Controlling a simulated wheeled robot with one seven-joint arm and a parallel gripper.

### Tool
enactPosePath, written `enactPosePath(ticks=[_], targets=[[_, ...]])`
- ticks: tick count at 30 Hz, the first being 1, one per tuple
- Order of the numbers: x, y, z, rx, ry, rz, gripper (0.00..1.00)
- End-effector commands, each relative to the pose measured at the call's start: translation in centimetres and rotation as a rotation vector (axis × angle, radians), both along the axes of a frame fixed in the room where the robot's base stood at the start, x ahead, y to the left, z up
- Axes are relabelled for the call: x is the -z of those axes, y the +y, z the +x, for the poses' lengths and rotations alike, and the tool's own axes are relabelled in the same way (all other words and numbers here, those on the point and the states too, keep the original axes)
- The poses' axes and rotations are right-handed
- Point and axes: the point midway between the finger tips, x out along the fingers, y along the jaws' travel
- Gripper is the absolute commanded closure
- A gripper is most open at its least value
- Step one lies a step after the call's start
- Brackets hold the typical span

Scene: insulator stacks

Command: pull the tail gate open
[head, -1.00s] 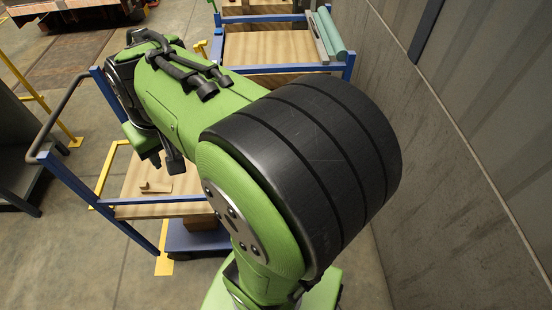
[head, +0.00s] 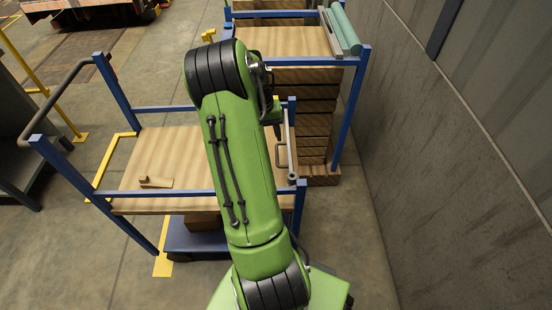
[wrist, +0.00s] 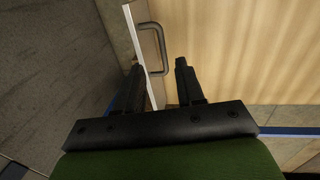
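The tail gate shows as a thin pale panel (head: 291,132) at the right end of the near blue-framed cart in the head view. A grey D-shaped handle (head: 280,154) is on its inner side. In the wrist view the gate is a narrow pale strip (wrist: 141,52), with the handle (wrist: 159,46) standing off it over the wooden deck. My gripper (wrist: 160,66) is open, its two black fingers apart. The handle lies just beyond the fingertips, roughly between them, and nothing is gripped. In the head view my arm hides much of the deck, and the fingers are not clear.
The near cart has a wooden deck (head: 165,158) with a small wooden piece (head: 155,182) on it and blue rails (head: 160,201). A second cart stands behind, above stacked wood (head: 305,115). A grey wall (head: 460,150) is at the right, with bare floor before it.

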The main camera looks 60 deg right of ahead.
Motion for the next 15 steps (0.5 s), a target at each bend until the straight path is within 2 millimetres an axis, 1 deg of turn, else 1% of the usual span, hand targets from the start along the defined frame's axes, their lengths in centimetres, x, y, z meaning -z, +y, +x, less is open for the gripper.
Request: enactPosePath(ticks=[1, 6, 9, 12, 15], targets=[[1.8, 0.0, -0.3, 0.001, 0.002, 0.003, 0.62], [6.0, -0.3, -0.9, 0.0, 0.002, 0.005, 0.62], [8.1, -0.6, -1.3, 0.0, 0.001, 0.003, 0.62], [9.4, -0.7, -1.5, -0.001, 0.0, 0.002, 0.62], [10.1, -0.8, -1.6, -0.002, -0.001, 0.001, 0.62]])
